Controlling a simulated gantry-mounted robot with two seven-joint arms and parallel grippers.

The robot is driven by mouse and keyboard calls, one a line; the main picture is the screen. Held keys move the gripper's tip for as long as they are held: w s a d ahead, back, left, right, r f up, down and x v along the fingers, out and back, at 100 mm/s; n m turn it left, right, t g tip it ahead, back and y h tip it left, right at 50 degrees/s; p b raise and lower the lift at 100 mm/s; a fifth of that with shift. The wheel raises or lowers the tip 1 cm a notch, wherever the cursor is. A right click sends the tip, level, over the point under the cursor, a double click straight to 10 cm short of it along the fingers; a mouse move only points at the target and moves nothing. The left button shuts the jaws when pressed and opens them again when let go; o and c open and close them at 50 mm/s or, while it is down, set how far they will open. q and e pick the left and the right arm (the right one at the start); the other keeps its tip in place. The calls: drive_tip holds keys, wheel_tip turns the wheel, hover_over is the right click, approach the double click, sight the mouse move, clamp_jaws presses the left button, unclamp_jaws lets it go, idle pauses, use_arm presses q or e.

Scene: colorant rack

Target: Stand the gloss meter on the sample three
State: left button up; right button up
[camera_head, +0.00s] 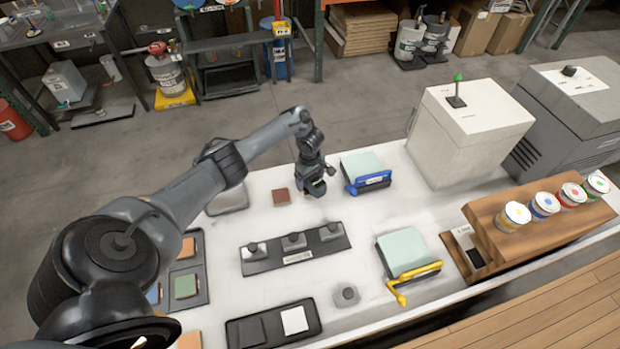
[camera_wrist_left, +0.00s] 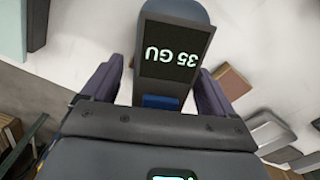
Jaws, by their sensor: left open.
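The gloss meter is a grey block with a rounded end and a lit "35 GU" display (camera_wrist_left: 172,52). In the left wrist view it lies between the two purple-grey fingers of my left gripper (camera_wrist_left: 158,85), with gaps at its sides. In the head view my left gripper (camera_head: 316,172) points down over the white table, and the gloss meter (camera_head: 318,187) shows small beneath it. A brown square sample (camera_head: 281,197) lies just left of it; it also shows in the left wrist view (camera_wrist_left: 235,82). No readable number tells which sample is three. My right gripper is not in view.
A black strip with three knobbed pieces (camera_head: 295,256) lies in front. Trays with coloured squares, including a green one (camera_head: 186,286), are at left. A blue-handled device (camera_head: 368,181) is close at right, a yellow-handled one (camera_head: 414,270) farther forward. Paint cans (camera_head: 545,204) stand on wood.

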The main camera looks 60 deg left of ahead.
use_arm(q)
drive_tip(key=shift+r, duration=0.7)
wheel_tip(320, 180, up, 4)
drive_tip(key=shift+r+p, duration=0.2)
drive_tip(key=shift+p, duration=0.7)
wheel_tip(320, 180, up, 6)
drive_tip(key=p, duration=0.6)
drive_tip(key=shift+r, duration=0.25)
